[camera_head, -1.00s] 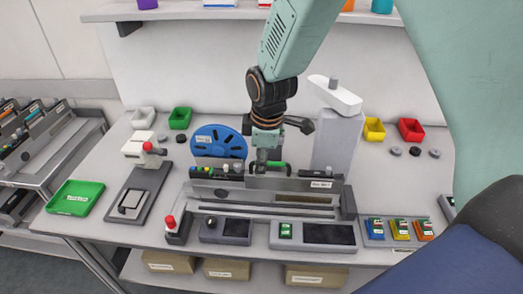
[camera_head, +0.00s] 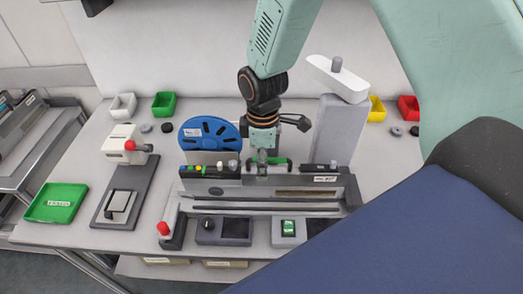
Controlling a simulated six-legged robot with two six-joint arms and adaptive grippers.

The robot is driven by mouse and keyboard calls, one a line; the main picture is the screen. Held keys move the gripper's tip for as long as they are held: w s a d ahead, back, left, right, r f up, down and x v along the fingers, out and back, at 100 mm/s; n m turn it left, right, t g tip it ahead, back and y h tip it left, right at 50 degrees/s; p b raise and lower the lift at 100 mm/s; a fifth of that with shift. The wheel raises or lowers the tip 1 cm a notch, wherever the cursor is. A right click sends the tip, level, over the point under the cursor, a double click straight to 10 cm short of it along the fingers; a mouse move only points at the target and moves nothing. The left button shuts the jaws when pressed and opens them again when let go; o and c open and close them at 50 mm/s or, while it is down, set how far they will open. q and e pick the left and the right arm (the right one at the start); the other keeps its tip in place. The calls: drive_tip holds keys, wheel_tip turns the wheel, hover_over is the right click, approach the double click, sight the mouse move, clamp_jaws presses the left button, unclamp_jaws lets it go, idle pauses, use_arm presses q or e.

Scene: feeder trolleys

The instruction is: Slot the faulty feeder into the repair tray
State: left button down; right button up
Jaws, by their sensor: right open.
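A long grey feeder (camera_head: 300,188) sits in the bench fixture at the middle, with a blue reel (camera_head: 208,133) behind its left end. Its top carries a green handle (camera_head: 284,162) and a small white label. My right gripper (camera_head: 266,163) is open, pointing down at the green handle. I cannot tell whether its fingers touch the handle. A green tray (camera_head: 57,203) with a white label lies at the bench's left edge; its label is too small to read, so I cannot tell whether it is the repair tray. My left gripper is not in view.
A grey block tower (camera_head: 338,130) stands close right of my gripper. A device with a red knob (camera_head: 126,148) stands on the left. Small green (camera_head: 164,104) and white (camera_head: 123,106) bins stand at the back. A trolley (camera_head: 40,140) stands beyond the left edge.

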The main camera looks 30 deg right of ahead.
sight(263, 192)
drive_tip(key=f, duration=0.3)
drive_tip(key=shift+s+a+f, duration=0.1)
drive_tip(key=shift+a+f, duration=0.15)
drive_tip(key=shift+a, duration=0.05)
drive_tip(key=shift+s+d+f, duration=0.2)
drive_tip(key=shift+s+f, duration=0.15)
drive_tip(key=shift+s, duration=0.1)
drive_tip(key=shift+f, duration=0.1)
drive_tip(key=shift+w+a+f, duration=0.1)
drive_tip(key=shift+w+f, duration=0.1)
drive_tip(key=shift+w, duration=0.4)
drive_tip(key=shift+c, duration=1.1)
drive_tip(key=shift+s+r, duration=0.2)
drive_tip(key=shift+s, duration=0.25)
drive_tip(key=c, duration=0.4)
drive_tip(key=shift+w+f, duration=0.15)
drive_tip(key=shift+w, duration=0.05)
clamp_jaws()
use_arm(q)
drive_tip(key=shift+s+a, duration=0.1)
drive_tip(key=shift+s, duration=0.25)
